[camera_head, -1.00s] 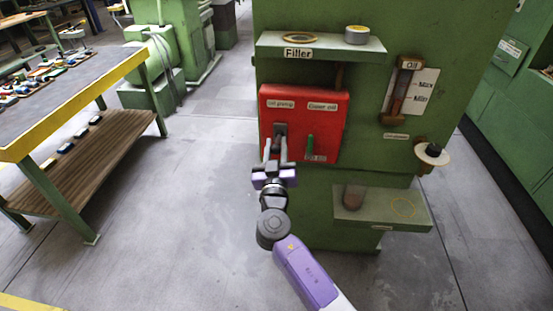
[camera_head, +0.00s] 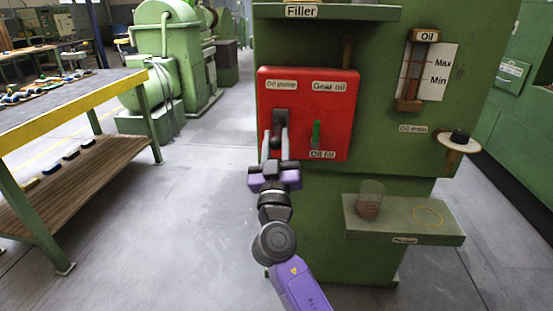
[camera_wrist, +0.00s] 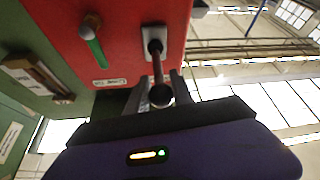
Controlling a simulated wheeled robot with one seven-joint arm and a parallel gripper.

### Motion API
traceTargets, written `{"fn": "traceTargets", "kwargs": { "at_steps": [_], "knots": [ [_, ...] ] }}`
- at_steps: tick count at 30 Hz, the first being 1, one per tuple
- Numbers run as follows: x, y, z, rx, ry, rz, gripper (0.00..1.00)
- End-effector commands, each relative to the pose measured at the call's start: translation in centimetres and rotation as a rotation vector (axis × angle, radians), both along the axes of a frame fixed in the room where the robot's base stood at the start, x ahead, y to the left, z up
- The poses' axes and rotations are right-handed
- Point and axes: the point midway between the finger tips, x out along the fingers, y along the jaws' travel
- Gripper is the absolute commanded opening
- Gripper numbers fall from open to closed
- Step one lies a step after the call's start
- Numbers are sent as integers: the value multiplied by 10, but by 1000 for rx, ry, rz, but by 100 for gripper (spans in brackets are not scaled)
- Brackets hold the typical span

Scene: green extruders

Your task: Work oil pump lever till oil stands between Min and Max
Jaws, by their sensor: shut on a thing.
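The red panel (camera_head: 336,90) on the green machine carries the oil pump lever (camera_head: 277,140), a dark stem with a round knob, under the "Oil pump" label. My gripper (camera_head: 275,148) is shut on the lever's knob from below. In the wrist view the knob (camera_wrist: 160,96) sits between the fingers, and the stem runs up into a pale slotted plate (camera_wrist: 155,42). The lever hangs downward. The oil gauge (camera_head: 411,88), right of the panel, has red Max and Min lines; I cannot make out the oil level surely.
A green lever (camera_head: 316,133) sits right of the pump lever, above "Oil fill". A workbench (camera_head: 68,105) stands left, with clear floor between.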

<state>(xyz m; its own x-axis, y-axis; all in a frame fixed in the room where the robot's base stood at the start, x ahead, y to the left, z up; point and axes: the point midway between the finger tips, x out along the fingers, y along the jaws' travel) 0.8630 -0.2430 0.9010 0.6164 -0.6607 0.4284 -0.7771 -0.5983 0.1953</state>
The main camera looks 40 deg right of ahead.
Motion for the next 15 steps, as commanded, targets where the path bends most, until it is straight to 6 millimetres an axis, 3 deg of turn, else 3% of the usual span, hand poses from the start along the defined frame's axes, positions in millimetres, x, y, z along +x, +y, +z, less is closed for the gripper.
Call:
{"fn": "traceTargets", "kwargs": {
  "at_steps": [1, 15],
  "knots": [
    [0, 0, -12, -13, -11, -1, 0],
    [1, -1, -22, -125, -98, -2, 0]
  ]
}}
